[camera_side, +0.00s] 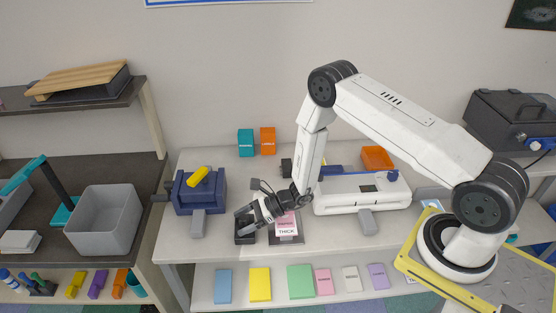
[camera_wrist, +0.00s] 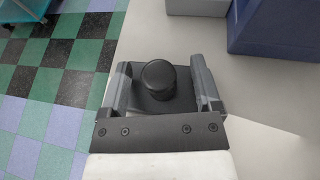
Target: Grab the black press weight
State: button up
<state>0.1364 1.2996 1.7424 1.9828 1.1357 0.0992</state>
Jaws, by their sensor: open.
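The black press weight (camera_wrist: 158,80) has a round knob on top of a dark block. In the wrist view it sits between the two fingers of my gripper (camera_wrist: 161,88), one finger on each side. The fingers are open, and I cannot tell whether either touches the block. In the side view the weight (camera_side: 245,238) stands near the front edge of the table, partly hidden by my gripper (camera_side: 244,219), which reaches down over it.
A blue device with a yellow handle (camera_side: 199,178) stands behind and left of the weight. A dark tray with a pink-and-white labelled pack (camera_side: 286,228) lies close on the right. A white machine (camera_side: 345,195) is farther right. The table's front edge (camera_side: 215,258) is near.

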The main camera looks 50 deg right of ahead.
jog(key=shift+c, duration=0.2)
grip_shut()
dwell(1.3)
